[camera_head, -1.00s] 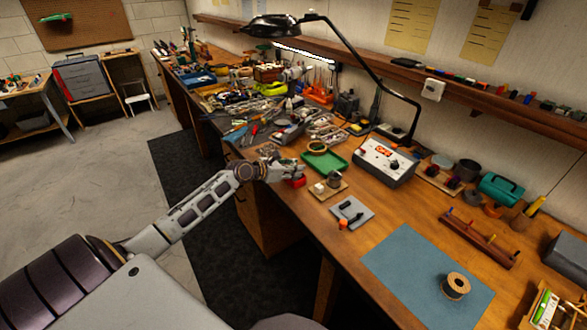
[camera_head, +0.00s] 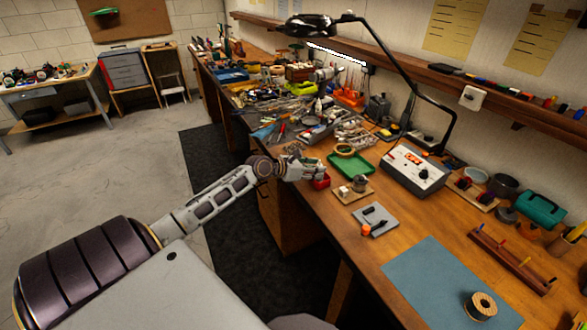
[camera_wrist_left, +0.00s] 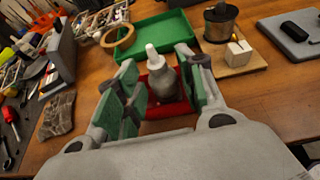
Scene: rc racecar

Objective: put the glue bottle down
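The glue bottle (camera_wrist_left: 162,82), grey with a white nozzle, stands roughly upright between my left fingers in the left wrist view. A red tray (camera_wrist_left: 168,108) lies around its lower part; the bottle's base is hidden or too dark to tell its contact. My left gripper (camera_wrist_left: 160,88) is open, its green-padded fingers on either side of the bottle with gaps visible. In the head view my left gripper (camera_head: 312,170) is at the bench's front edge by the red tray (camera_head: 321,182); the bottle is hard to make out there. My right gripper is not in view.
A green tray (camera_head: 352,165) with a tape ring lies just behind. A wooden block with a metal cup (camera_head: 359,184) and a grey plate (camera_head: 375,220) stand to the right. Tools crowd the bench leftward. A blue mat (camera_head: 430,275) holds a spool.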

